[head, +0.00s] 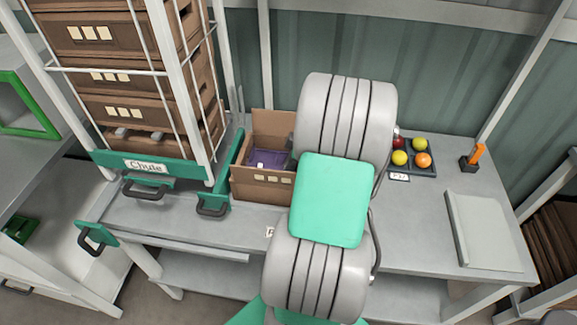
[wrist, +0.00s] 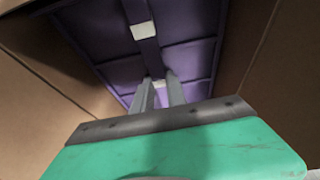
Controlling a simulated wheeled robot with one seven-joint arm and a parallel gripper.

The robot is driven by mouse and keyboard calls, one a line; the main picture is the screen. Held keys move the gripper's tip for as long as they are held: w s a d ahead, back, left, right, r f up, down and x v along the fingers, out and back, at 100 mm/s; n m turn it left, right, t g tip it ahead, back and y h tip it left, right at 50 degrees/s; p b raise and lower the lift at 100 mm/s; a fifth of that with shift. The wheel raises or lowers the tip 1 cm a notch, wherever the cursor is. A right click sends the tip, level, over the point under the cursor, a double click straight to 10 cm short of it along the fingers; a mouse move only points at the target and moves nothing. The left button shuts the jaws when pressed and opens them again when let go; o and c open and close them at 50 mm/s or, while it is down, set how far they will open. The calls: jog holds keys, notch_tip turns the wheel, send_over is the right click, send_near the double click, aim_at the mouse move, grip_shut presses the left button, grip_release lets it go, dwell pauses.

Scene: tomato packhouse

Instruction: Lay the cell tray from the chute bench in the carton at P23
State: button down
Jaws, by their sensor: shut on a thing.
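The carton (head: 262,188) is an open brown box on the bench, with a raised flap at the back. A purple cell tray (head: 257,157) shows inside it, and my arm covers the carton's right part in the head view. In the wrist view the purple cell tray (wrist: 190,60) lies between the carton's brown walls (wrist: 265,60). My gripper (wrist: 160,82) reaches down into the carton, with its fingers shut on a light-marked strip across the tray. Whether the tray rests on the carton's floor cannot be told.
A chute rack (head: 150,168) of stacked brown crates stands left of the carton. A dark tray (head: 428,168) with several tomatoes sits behind my arm to the right. An orange-handled tool in a holder (head: 472,160) and a pale flat board (head: 483,232) are further right.

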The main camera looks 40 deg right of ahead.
jog(key=shift+f+b, duration=0.55)
jog(key=shift+f, duration=0.05)
jog(key=c, duration=1.3)
grip_release()
jog(key=shift+c, duration=1.4)
jog(key=shift+r+p, duration=2.8)
jog(key=shift+r, duration=1.4)
